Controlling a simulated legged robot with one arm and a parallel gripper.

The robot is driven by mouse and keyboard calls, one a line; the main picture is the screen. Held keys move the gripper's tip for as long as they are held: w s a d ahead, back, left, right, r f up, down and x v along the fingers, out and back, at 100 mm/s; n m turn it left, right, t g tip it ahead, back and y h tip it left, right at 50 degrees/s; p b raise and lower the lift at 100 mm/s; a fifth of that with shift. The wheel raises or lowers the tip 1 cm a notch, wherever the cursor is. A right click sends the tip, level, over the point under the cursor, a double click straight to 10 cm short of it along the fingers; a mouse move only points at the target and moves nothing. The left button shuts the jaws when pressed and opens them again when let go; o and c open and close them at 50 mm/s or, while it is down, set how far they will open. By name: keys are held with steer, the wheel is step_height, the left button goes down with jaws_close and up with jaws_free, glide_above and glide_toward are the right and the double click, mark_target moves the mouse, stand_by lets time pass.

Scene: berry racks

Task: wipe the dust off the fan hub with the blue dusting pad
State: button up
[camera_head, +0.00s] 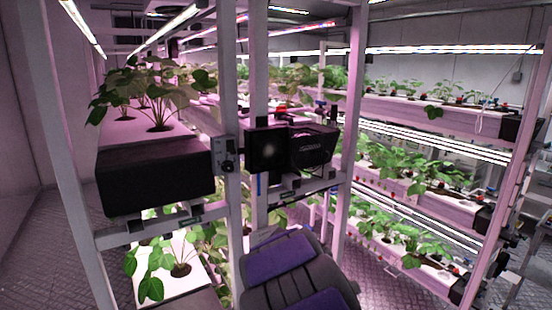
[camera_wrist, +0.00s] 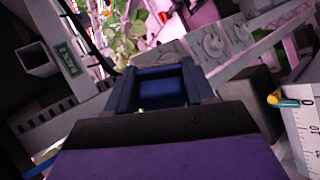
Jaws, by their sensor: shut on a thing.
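The fan (camera_head: 267,132) is a square black unit on the rack post in the head view. Its hub (camera_head: 267,148) shows as a pale, dusty-looking spot in the middle. In the wrist view my gripper (camera_wrist: 160,78) is shut on a blue block that looks like the dusting pad (camera_wrist: 160,94). The pad sits between the dark fingers, and part of it is hidden. The fan hub cannot be made out in the wrist view. In the head view my arm's dark and purple body fills the bottom middle, below the fan, and the gripper and pad cannot be made out.
A black box (camera_head: 312,147) adjoins the fan on the right. A large black end box (camera_head: 155,178) stands left, below leafy plants (camera_head: 155,90). Upright rack posts (camera_head: 228,100) stand close by. In the wrist view, a white marked container (camera_wrist: 305,125) is at the right and a perforated rail crosses behind.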

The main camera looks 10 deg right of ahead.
steer(key=r+n+t+y+p, duration=0.1)
steer(key=r, duration=0.2)
steer(key=r+n+t+y+p, duration=0.1)
steer(key=r, duration=0.3)
steer(key=r+n+t+y+p, duration=0.1)
steer(key=r+n+t+y, duration=0.1)
steer(key=r, duration=0.2)
steer(key=shift+w+a+r+p, duration=0.2)
steer(key=shift+w+a+p, duration=0.05)
steer(key=shift+w+p, duration=0.1)
step_height(320, 180, up, 15)
steer(key=s+a+n+t+y+p, duration=0.2)
steer(key=n+t+y+p, duration=0.1)
steer(key=y+p, duration=0.15)
steer(key=shift+p+x, duration=1.1)
steer(key=shift+x, duration=1.85)
steer(key=shift+d+f, duration=0.2)
steer(key=shift+d, duration=0.65)
steer(key=shift+w+a, duration=0.4)
steer(key=shift+a, duration=0.25)
